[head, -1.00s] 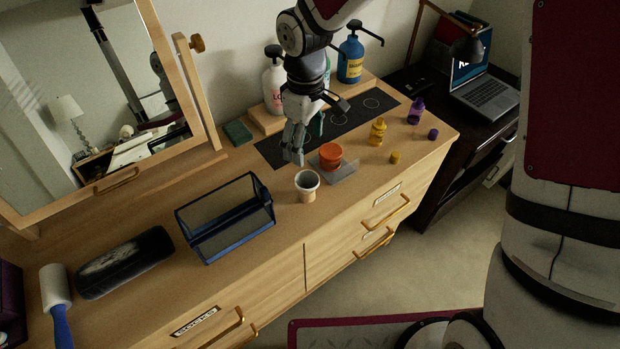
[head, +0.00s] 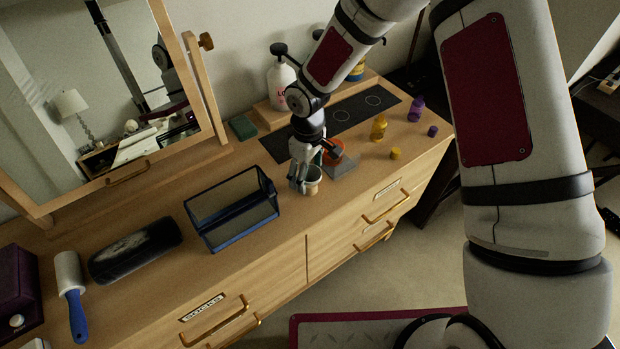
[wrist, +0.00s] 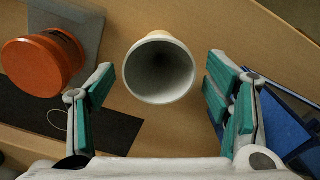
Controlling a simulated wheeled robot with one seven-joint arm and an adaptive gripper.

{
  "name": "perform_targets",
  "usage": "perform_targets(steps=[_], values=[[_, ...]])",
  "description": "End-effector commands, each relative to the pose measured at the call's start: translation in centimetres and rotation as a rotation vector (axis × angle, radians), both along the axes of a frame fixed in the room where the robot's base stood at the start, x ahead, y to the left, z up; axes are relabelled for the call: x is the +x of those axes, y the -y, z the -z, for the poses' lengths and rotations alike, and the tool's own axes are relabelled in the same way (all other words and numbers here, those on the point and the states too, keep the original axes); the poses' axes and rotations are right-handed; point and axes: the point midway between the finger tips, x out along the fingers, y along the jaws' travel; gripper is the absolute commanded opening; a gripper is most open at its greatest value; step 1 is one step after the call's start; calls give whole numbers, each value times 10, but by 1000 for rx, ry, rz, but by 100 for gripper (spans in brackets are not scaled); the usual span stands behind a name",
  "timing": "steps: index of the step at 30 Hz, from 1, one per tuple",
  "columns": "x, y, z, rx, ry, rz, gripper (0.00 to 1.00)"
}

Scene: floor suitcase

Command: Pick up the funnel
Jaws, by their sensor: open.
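A pale, round-mouthed vessel, which I take to be the funnel (head: 313,180), stands on the dresser top near its front edge. In the wrist view the funnel (wrist: 160,72) shows its wide rim and dark hollow inside. My gripper (head: 303,178) is open above and around it. In the wrist view one green-padded finger is on each side of the rim, with a gap on both sides. The lower part of the funnel is hidden.
An orange tub (wrist: 42,65) on a grey plate stands close beside the funnel. A blue mesh basket (head: 232,212) is on the other side. A black mat (head: 345,118) lies behind. Amber (head: 379,128) and purple (head: 416,112) bottles stand to the right.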

Motion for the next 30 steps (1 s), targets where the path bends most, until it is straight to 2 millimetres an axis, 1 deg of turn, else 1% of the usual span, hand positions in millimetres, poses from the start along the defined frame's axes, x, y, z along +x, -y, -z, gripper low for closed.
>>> perform_targets(steps=[3, 9, 12, 14, 15, 25, 30], values=[[0, 0, 5, 1, 1, 1, 72], [1, 0, 5, 0, 1, 1, 72], [1, 0, 5, 0, 1, 1, 50], [1, 0, 5, 0, 1, 0, 38], [1, 0, 5, 0, 1, 0, 36], [1, 0, 4, 0, 1, 0, 36], [2, 0, -1, 1, 3, 0, 36]])
